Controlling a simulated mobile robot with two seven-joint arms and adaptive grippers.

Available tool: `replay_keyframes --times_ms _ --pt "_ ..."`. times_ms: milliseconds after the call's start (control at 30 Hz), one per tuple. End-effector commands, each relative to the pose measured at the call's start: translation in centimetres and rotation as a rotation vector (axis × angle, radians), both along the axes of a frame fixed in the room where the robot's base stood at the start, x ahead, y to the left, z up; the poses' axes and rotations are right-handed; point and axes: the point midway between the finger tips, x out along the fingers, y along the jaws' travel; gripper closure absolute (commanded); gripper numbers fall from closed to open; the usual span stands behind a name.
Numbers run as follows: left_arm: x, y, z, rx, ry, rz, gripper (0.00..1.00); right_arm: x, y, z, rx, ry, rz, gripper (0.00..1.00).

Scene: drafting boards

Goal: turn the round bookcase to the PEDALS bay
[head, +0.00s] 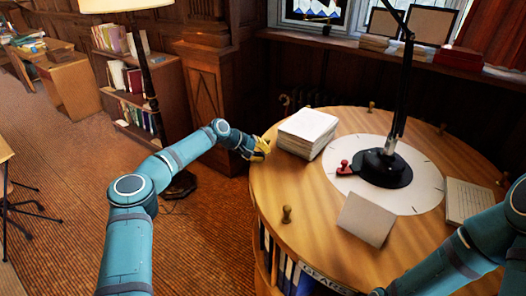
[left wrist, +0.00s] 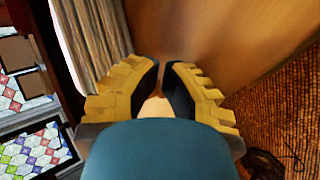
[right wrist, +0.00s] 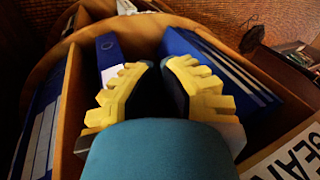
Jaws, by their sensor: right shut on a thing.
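The round bookcase (head: 262,205) has a wooden top with a pale marked disc (head: 425,195) and brass pegs around its rim; one peg (head: 286,214) stands at the front left. A sign lettered GEARS (head: 323,277) is at the front, above blue binders; it is partly in the right wrist view (right wrist: 290,158). No PEDALS sign shows. My left gripper (head: 262,148) is at the bookcase's left rim, beside the paper stack; in the left wrist view its fingertips (left wrist: 162,68) are slightly apart. My right gripper (right wrist: 160,68) is shut at the binder bay; what it grips is hidden.
A bookshelf (head: 138,90) and floor lamp stand left. Carpet is clear at lower left.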

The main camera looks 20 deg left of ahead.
Motion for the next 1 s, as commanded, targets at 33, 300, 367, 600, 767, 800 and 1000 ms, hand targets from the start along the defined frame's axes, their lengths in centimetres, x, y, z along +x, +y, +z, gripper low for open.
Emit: replay_keyframes --times_ms 33,300,367,600,767,800,1000 --pt "0.0 0.0 0.0 0.0 0.0 0.0 1.0 0.3 -0.2 0.1 -0.002 -0.007 -0.007 1.0" --pt "-0.3 0.0 0.4 0.0 -0.001 -0.001 1.0 0.4 -0.3 0.3 -0.004 -0.009 -0.013 1.0" --pt "-0.5 -0.1 0.5 0.0 0.0 -0.001 1.0 0.5 -0.3 0.4 -0.004 -0.009 -0.013 1.0" --pt "-1.2 -0.2 1.1 0.0 0.001 -0.001 1.0 0.5 -0.2 0.9 -0.003 -0.013 -0.007 1.0" --pt "-1.2 -0.2 2.4 0.002 -0.001 -0.001 1.0 0.4 -0.1 1.5 -0.001 -0.014 -0.003 1.0" --pt "-1.2 -0.2 2.9 0.003 0.0 -0.001 1.0 0.4 0.0 1.7 -0.001 -0.013 -0.002 1.0" --pt "-1.2 -0.2 5.1 0.001 0.0 -0.001 1.0 0.5 -0.1 2.7 -0.002 -0.016 -0.002 1.0"
